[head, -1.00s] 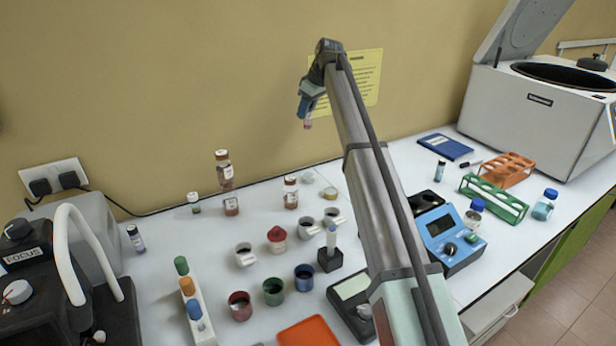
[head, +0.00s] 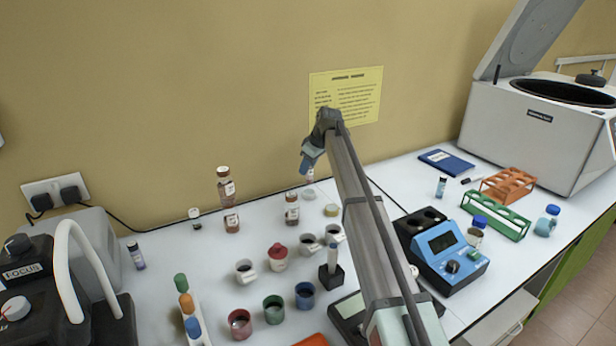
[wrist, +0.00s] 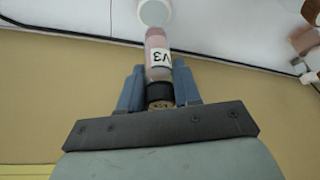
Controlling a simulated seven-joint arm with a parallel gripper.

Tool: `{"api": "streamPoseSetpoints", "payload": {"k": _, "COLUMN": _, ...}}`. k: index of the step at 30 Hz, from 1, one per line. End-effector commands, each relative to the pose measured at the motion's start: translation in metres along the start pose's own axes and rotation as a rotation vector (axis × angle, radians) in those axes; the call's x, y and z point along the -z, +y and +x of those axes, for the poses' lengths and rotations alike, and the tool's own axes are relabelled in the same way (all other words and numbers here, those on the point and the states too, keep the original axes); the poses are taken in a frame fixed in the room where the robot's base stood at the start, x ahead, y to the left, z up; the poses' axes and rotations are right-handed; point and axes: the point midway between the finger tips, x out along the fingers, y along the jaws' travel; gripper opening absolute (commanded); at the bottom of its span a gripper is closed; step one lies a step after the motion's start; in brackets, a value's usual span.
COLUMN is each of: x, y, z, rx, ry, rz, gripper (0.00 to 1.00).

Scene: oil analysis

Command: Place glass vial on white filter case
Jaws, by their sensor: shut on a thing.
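My gripper (wrist: 160,90) is shut on a small glass vial. The vial (wrist: 158,52) has pinkish content, a white "V3" label and a dark collar between the blue fingers. In the head view my gripper (head: 308,165) is low near the wall, at the back of the bench, with the vial (head: 310,176) hanging below it. A round white piece, seemingly the white filter case (head: 308,194), lies on the bench just under the vial. In the wrist view the white round piece (wrist: 154,13) lines up with the vial's far end; I cannot tell whether they touch.
Brown-capped bottles (head: 292,210) stand to the left, two of them stacked (head: 227,187). A small round jar (head: 332,210) is close on the right. Cups (head: 245,271) stand in front. A blue device (head: 445,245) and tube racks (head: 497,217) are further right.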

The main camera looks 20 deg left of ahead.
Motion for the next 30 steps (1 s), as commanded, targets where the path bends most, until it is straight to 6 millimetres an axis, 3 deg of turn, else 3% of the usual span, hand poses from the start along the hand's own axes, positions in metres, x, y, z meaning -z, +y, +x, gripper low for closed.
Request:
{"api": "streamPoseSetpoints", "payload": {"k": 10, "x": -0.014, "y": -0.001, "z": 0.032, "rx": 0.000, "ry": 0.000, "rz": 0.001, "gripper": 0.03}}
{"api": "streamPoseSetpoints", "payload": {"k": 23, "x": -0.015, "y": 0.000, "z": 0.037, "rx": 0.000, "ry": 0.000, "rz": 0.000, "gripper": 0.03}}
{"api": "streamPoseSetpoints", "payload": {"k": 24, "x": -0.015, "y": 0.000, "z": 0.037, "rx": 0.000, "ry": 0.000, "rz": 0.000, "gripper": 0.35}}
{"api": "streamPoseSetpoints", "payload": {"k": 30, "x": -0.015, "y": 0.000, "z": 0.037, "rx": 0.000, "ry": 0.000, "rz": 0.000, "gripper": 0.55}}
